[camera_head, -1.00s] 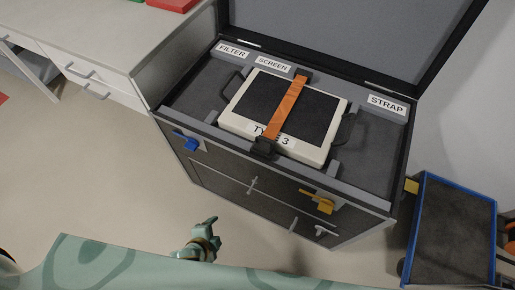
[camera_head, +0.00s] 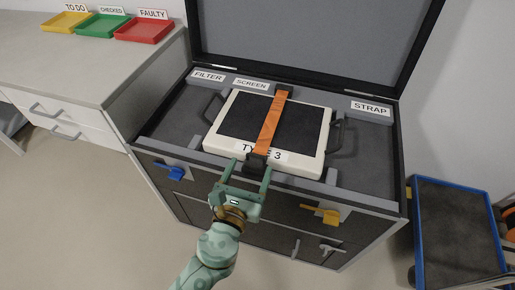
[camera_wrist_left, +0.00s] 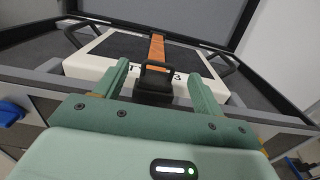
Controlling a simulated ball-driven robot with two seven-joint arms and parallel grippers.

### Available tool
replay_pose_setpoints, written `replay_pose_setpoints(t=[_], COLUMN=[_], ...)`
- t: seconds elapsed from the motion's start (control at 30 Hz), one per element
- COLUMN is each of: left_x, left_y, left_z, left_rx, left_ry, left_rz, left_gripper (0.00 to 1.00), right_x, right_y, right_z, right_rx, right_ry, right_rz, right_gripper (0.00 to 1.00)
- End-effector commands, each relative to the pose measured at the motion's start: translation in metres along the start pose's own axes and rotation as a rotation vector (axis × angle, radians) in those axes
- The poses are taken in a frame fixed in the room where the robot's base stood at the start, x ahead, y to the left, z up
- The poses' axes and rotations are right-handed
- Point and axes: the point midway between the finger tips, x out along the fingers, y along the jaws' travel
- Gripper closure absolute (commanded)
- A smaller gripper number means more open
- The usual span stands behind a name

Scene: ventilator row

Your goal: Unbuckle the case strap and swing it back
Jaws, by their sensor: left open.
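The orange strap (camera_head: 270,122) runs across the white TYPE 3 device (camera_head: 305,165) that lies in the open dark case (camera_head: 372,160). A dark buckle (camera_head: 256,162) sits at the strap's near end, by the case's front wall. My left gripper (camera_head: 247,172) is open in front of the case, its fingers pointing at the buckle. In the left wrist view the buckle (camera_wrist_left: 154,82) shows between the two spread fingers; I cannot tell whether they touch it. The strap (camera_wrist_left: 157,48) lies flat over the device there. My right gripper is not in view.
The case's lid (camera_head: 310,35) stands open at the back. A blue latch (camera_head: 170,171) and a yellow latch (camera_head: 320,214) are on the front. A counter (camera_head: 80,65) with yellow, green and red trays is at left; a blue-edged cart (camera_head: 417,235) stands at right.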

Motion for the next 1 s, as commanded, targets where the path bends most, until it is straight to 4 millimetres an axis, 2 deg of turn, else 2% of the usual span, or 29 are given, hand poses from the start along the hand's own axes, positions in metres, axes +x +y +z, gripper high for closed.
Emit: replay_pose_setpoints(t=[0.1, 0.3, 0.5, 0.73, 0.93, 0.97, 1.0], left_x=[0.029, 0.062, 0.073, 0.073, 0.073, 0.073, 0.073], left_y=[0.000, 0.000, 0.000, 0.000, 0.000, 0.000, 0.000], left_z=[-0.001, -0.002, -0.001, -0.001, -0.001, -0.001, -0.001], left_rx=[-0.001, -0.003, -0.002, -0.002, -0.002, -0.002, -0.002], left_ry=[-0.001, 0.001, 0.001, 0.002, 0.002, 0.002, 0.002], left_rz=[0.000, 0.000, -0.001, -0.001, -0.001, -0.001, -0.001], left_gripper=[0.31, 0.31, 0.31, 0.31, 0.87, 0.94, 0.94], right_x=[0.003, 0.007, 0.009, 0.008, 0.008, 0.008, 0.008], right_y=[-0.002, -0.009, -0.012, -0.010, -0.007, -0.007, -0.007], right_z=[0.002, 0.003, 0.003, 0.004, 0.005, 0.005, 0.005], right_rx=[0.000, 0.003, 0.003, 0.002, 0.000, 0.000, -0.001], right_ry=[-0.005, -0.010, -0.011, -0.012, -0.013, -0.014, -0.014], right_rz=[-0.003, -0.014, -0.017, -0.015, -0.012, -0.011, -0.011], right_gripper=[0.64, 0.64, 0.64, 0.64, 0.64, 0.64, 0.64])
